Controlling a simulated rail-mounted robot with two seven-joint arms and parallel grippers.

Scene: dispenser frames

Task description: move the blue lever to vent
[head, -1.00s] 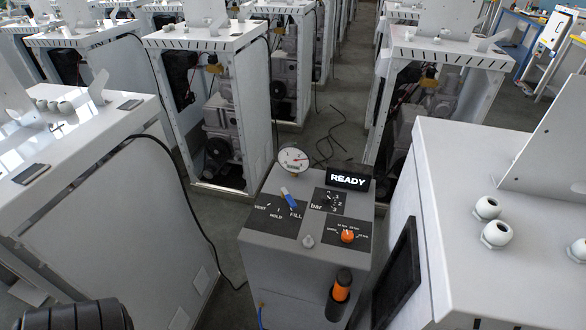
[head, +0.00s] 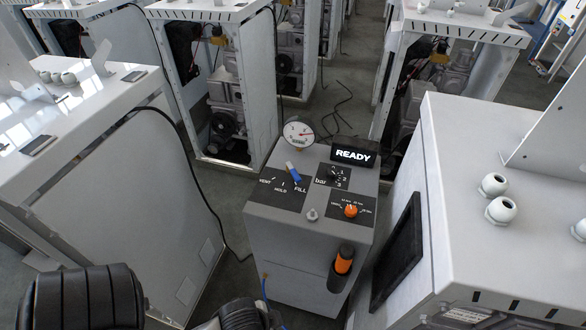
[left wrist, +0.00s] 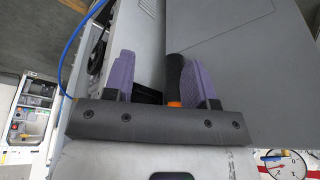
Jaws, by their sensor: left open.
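The blue lever (head: 294,171) is on the sloped top of the grey dispenser box (head: 262,217). Its dark plate is marked VENT at left, HOLD in the middle and FILL at right. The lever lies slanted, its blue end down toward the FILL side. My left gripper shows in the left wrist view (left wrist: 163,78), with two purple-padded fingers apart. A black and orange handle appears beyond the gap between them; nothing is clearly held. In the head view only dark links of my left arm show at the bottom, left of and in front of the box. My right gripper is out of view.
Beside the lever are a round gauge (head: 299,134), a READY display (head: 353,155), a bar dial, an orange knob (head: 351,211) and a small grey knob (head: 312,214). A black and orange handle (head: 343,260) sits on the front. White cabinets (head: 505,160) stand close on both sides.

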